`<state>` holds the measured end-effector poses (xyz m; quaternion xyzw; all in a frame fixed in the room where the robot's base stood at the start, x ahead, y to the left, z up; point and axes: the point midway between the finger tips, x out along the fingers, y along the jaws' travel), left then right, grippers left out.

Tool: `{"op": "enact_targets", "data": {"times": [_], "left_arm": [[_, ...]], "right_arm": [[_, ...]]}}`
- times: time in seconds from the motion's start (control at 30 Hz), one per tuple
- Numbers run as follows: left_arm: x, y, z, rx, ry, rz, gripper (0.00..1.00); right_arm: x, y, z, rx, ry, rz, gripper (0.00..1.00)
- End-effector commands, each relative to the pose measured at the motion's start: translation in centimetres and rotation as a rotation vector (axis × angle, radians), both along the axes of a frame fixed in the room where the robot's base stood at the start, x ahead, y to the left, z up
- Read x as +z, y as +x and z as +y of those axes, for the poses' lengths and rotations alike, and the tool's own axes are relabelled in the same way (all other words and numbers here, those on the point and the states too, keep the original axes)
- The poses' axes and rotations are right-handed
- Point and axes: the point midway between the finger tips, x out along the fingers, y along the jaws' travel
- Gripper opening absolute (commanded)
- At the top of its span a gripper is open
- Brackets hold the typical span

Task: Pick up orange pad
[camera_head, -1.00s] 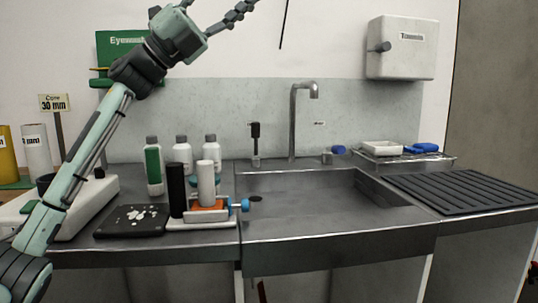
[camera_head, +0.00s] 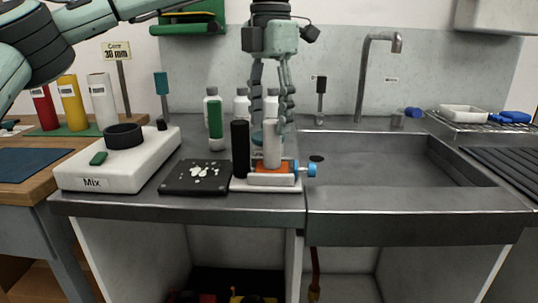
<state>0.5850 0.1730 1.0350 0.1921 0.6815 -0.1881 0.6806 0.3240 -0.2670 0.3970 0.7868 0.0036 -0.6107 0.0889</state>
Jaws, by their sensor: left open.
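The orange pad (camera_head: 286,166) lies on the small white stand (camera_head: 245,185) at the right end of the counter's left part, beside the sink. A pale upright cylinder (camera_head: 272,152) stands at the pad and covers part of it. My left gripper (camera_head: 271,116) points straight down over the stand. Its two fingers are open and spread at the upper part of the pale cylinder. I cannot tell whether they touch it; nothing looks gripped. My right gripper is not in view.
A black cylinder (camera_head: 240,150) stands just left of the pad, and a blue knob (camera_head: 311,170) sticks out right. A black plate with white bits (camera_head: 190,186) and a white mixer (camera_head: 85,178) are left. The sink (camera_head: 390,175) is empty.

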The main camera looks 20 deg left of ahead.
Motion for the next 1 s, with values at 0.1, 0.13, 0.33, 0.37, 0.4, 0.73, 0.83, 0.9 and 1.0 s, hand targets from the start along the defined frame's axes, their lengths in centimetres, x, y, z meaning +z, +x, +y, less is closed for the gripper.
{"op": "enact_targets", "data": {"times": [0.1,0.13,0.33,0.37,0.4,0.73,0.83,0.9,1.0], "left_arm": [[-1.5,-0.1,0.0,-0.001,-0.001,0.002,0.52],[-1.8,-0.1,-0.1,-0.002,-0.002,0.002,0.52],[-4.7,-0.3,-0.5,-0.003,-0.003,0.002,0.52],[-5.1,-0.3,-0.4,-0.002,-0.003,0.002,0.52],[-5.6,-0.3,-0.4,-0.002,-0.004,0.001,0.52],[-6.4,-0.2,-0.5,-0.002,-0.006,-0.001,0.52],[-6.4,-0.2,-0.5,-0.003,-0.006,-0.001,0.41],[-6.4,-0.2,-0.5,-0.003,-0.006,-0.001,0.33],[-6.4,-0.2,-0.5,-0.003,-0.006,-0.001,0.20]], "right_arm": [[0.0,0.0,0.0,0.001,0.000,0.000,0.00],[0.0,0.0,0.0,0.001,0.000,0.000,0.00],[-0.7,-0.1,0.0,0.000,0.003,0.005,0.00],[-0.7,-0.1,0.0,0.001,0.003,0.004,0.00],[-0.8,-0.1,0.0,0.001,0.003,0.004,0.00],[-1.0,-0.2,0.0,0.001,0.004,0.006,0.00],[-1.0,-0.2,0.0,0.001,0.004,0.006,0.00],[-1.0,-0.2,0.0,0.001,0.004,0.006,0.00],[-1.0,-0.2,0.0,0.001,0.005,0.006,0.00]]}}
